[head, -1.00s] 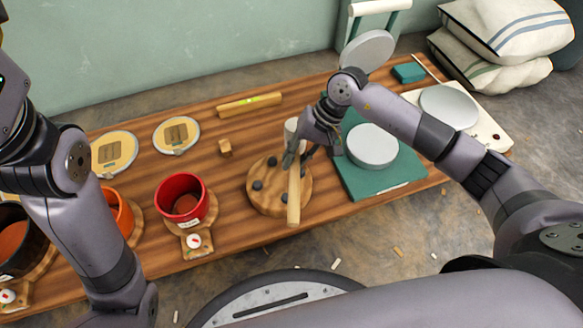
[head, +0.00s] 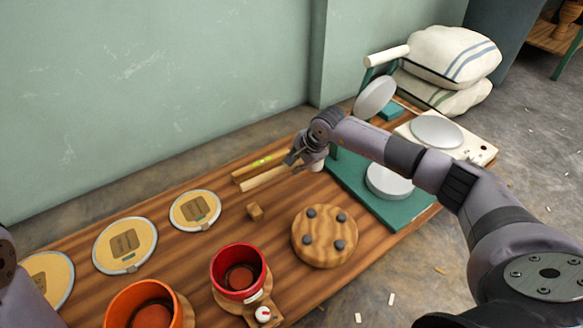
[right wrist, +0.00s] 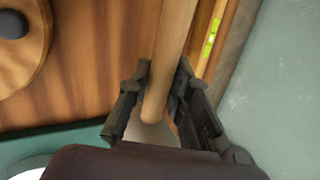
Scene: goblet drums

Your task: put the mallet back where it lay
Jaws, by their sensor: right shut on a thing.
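The mallet has a pale wooden handle (head: 264,179) and a whitish head (head: 317,165). My right gripper (head: 297,162) is shut on it near the head, at the back of the bench. The handle points left, roughly along the front side of the wooden spirit level (head: 252,167). I cannot tell whether the mallet touches the bench. In the right wrist view the handle (right wrist: 174,55) runs between the fingers (right wrist: 158,95), and the head (right wrist: 152,133) is partly hidden below. My left gripper is out of view.
A red drum shell (head: 238,270) and an orange one (head: 145,305) stand left. A green-based stand (head: 372,195) is right. Drum skins (head: 125,245) lie at the back left.

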